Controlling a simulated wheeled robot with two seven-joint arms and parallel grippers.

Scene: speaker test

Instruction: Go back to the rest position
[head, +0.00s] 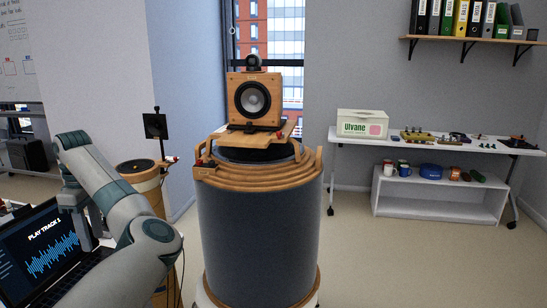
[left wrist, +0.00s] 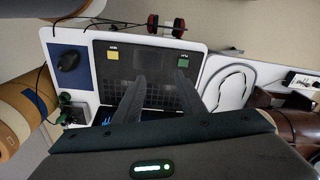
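My left gripper (head: 88,244) points down over the keyboard side of an open laptop (head: 40,250), whose screen reads "PLAY TRACK 1" above a blue waveform. In the left wrist view the two fingers of this gripper (left wrist: 160,76) stand apart with nothing between them. The laptop (left wrist: 120,65) lies behind them there, with a yellow sticker and a green sticker on its dark deck. Whether a fingertip touches the laptop I cannot tell. My right gripper is in neither view.
A wooden speaker (head: 254,100) stands on a large round pedestal (head: 258,235) in the middle. A smaller wooden drum stand (head: 140,172) is beside my left arm. A mouse (left wrist: 68,61) and cables lie near the laptop. A white table (head: 435,144) stands at the right wall; floor between is clear.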

